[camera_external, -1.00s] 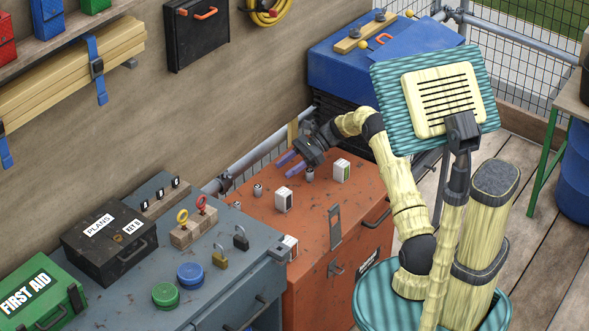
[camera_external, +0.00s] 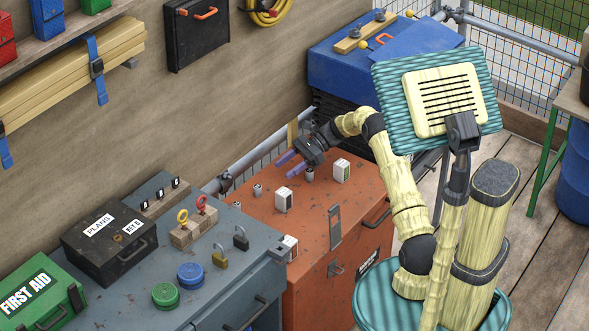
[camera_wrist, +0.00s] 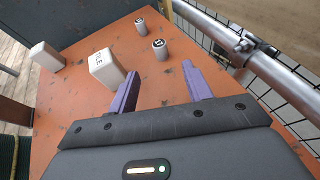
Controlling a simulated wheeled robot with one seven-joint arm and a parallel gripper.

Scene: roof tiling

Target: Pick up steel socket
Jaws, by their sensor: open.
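Several small grey steel cylinders stand upright on the orange cabinet top (camera_external: 320,210). One (camera_external: 257,189) stands just ahead of my gripper; it shows in the wrist view (camera_wrist: 159,50) with a dark mark on its pale top. A second (camera_external: 237,205) stands farther left and also shows in the wrist view (camera_wrist: 140,25). A third (camera_external: 310,174) is below my wrist and out of the wrist view. I cannot read which is the steel socket. My gripper (camera_external: 285,163) has its purple fingers apart and empty above the cabinet; the wrist view shows the gap between them (camera_wrist: 160,72).
A white box (camera_external: 283,199), lettered in the wrist view (camera_wrist: 106,68), stands left of the fingers there. Another white box (camera_external: 341,170) stands to the right. A metal rail (camera_external: 255,145) and mesh run along the cabinet's back. Padlocks and a black case crowd the grey bench (camera_external: 215,275).

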